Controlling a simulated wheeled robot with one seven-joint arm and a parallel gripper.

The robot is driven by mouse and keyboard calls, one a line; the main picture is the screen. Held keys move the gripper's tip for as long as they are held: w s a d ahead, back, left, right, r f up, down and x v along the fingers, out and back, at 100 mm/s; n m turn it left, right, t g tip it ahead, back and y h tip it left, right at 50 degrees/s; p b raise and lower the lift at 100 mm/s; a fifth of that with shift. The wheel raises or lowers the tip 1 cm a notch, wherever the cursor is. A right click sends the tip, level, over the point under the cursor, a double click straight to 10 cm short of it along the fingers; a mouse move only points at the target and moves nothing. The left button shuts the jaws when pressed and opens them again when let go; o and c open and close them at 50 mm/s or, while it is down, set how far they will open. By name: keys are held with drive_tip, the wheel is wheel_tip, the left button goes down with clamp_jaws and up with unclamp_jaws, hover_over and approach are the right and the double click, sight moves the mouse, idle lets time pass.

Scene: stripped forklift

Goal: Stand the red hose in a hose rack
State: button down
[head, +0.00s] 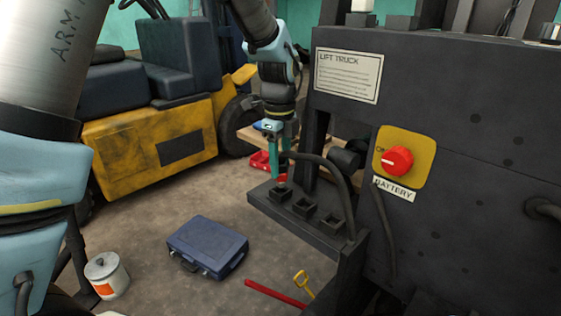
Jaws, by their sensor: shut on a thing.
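My gripper (279,176) points straight down at the far left end of the hose rack. Its teal fingers are shut on a small red piece, which I take to be the red hose (282,183). Only a little red shows at the fingertips, just above or in the leftmost socket; I cannot tell which. The hose rack (262,199) is a dark shelf with a row of square sockets, fixed to the front of the dark machine.
A dark looped cable (345,178) hangs over the rack's right side, beside the dark panel (460,130) with a red knob (397,161). On the floor lie a blue case (208,245), a red rod (275,293) and a yellow-handled tool (302,282). A white can (107,277) stands left.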

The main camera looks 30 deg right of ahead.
drive_tip(key=shift+f+b, duration=0.5)
drive_tip(key=shift+f, duration=1.05)
idle(1.5)
drive_tip(key=shift+c, duration=1.5)
unclamp_jaws()
wheel_tip(320, 180, up, 11)
drive_tip(key=shift+a+f+b, duration=0.1)
drive_tip(key=shift+b, duration=0.8)
drive_tip(key=w+a+f+n, duration=0.2)
drive_tip(key=w+a+n, duration=0.1)
drive_tip(key=a+n, duration=0.55)
drive_tip(key=w+a+f+n, duration=0.35)
drive_tip(key=a+n, duration=0.25)
drive_tip(key=a, duration=0.6)
drive_tip(key=s+a+f+n, duration=0.2)
drive_tip(key=a+n, duration=0.5)
drive_tip(key=a, duration=0.2)
drive_tip(key=s+a+f+n+t, duration=0.1)
drive_tip(key=s+a+f+n, duration=0.1)
drive_tip(key=a+n, duration=0.6)
drive_tip(key=shift+s+a+f, duration=0.15)
drive_tip(key=shift+s+a, duration=0.45)
drive_tip(key=shift+a, duration=0.1)
